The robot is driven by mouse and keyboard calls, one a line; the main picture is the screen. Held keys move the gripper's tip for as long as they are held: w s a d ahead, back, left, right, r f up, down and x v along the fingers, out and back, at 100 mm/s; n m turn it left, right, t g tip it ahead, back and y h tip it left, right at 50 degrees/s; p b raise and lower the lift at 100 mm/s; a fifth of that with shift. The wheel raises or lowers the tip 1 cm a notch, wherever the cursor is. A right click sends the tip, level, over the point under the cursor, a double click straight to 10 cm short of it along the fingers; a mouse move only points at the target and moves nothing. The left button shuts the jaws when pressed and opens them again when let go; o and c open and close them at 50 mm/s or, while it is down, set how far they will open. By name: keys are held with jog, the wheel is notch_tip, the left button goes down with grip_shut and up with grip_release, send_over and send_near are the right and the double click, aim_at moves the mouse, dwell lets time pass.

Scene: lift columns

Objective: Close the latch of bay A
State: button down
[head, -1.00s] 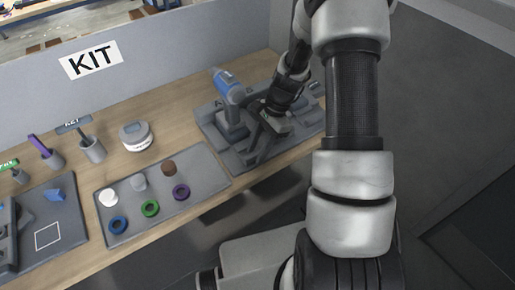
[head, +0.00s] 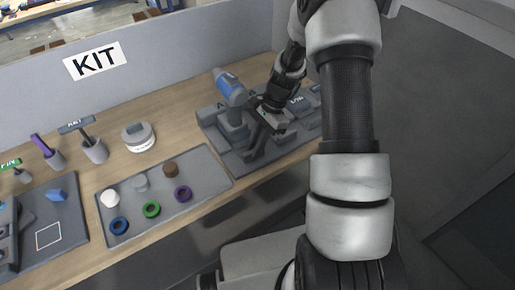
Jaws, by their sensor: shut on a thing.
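Bay A (head: 234,131) is at the left end of a grey fixture board on the bench in the head view. A blue and grey cylinder (head: 230,86) stands tilted in it, beside the letter A. My gripper (head: 256,136) is just right of the cylinder, low over the board. It is shut on a small dark part at the bay, which looks like its latch. The jaws hide most of that part, so its exact angle cannot be told.
Further bays with labels (head: 298,100) lie right of my gripper. A grey tray (head: 192,206) with several coloured rings and pegs lies to the left. A round container (head: 139,137) and cups with tools stand behind it. A grey wall (head: 165,78) closes the back.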

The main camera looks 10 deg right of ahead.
jog(key=c, duration=1.7)
grip_release()
jog(key=shift+w+a, duration=0.1)
jog(key=shift+w, duration=0.2)
jog(key=shift+r, duration=0.1)
jog(key=v, duration=1.7)
jog(key=shift+r, duration=0.2)
